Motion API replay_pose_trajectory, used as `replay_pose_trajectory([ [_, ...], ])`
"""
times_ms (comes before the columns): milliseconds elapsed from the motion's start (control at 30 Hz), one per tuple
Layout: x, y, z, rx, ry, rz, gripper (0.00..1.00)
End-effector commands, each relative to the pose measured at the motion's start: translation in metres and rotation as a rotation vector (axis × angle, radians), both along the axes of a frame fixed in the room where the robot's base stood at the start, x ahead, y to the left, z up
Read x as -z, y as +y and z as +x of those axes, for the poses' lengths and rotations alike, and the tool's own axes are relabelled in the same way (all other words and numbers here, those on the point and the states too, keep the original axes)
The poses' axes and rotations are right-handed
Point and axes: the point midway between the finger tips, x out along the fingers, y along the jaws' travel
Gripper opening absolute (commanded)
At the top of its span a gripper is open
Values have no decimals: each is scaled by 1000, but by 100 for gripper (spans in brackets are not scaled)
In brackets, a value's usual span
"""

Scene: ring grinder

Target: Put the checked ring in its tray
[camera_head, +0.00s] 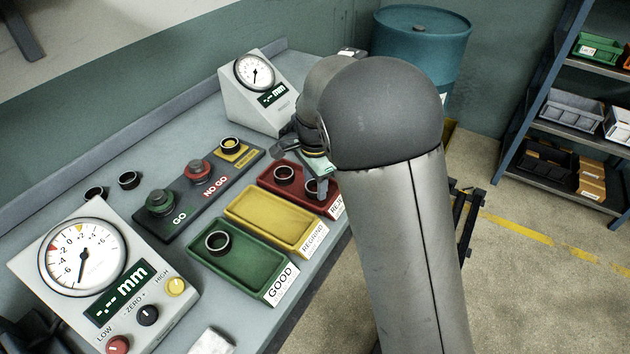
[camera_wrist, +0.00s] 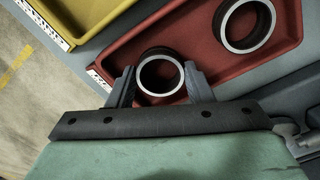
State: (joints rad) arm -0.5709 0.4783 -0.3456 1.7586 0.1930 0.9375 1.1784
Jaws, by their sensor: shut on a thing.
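The checked ring is a dark ring with a bright rim, between my fingers in the wrist view (camera_wrist: 160,95). My gripper (camera_wrist: 160,86) is shut on it, one finger on each side. In the head view my gripper (camera_head: 322,184) is low over the front end of the red tray (camera_head: 296,193), partly hidden by my arm. The held ring shows there beside the fingers (camera_head: 311,187). It is at or just above the tray floor; I cannot tell if it touches. A second ring (camera_wrist: 244,47) lies in the same red tray, apart from it.
The yellow REGRIND tray (camera_head: 262,222) is empty. The green GOOD tray (camera_head: 250,262) holds one ring (camera_head: 217,252). A GO/NO GO gauge block (camera_head: 181,217), a dial gauge (camera_head: 82,257) and another dial instrument (camera_head: 256,92) stand on the bench. Two loose rings lie at the left.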

Motion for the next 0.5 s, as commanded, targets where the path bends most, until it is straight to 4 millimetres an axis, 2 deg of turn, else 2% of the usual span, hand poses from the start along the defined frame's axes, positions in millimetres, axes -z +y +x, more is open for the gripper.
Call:
replay_pose_trajectory([
  [333,4,0,0,0,-1,1,17],
  [367,3,0,0,0,-1,1,55],
  [500,2,0,0,0,-1,1,56],
])
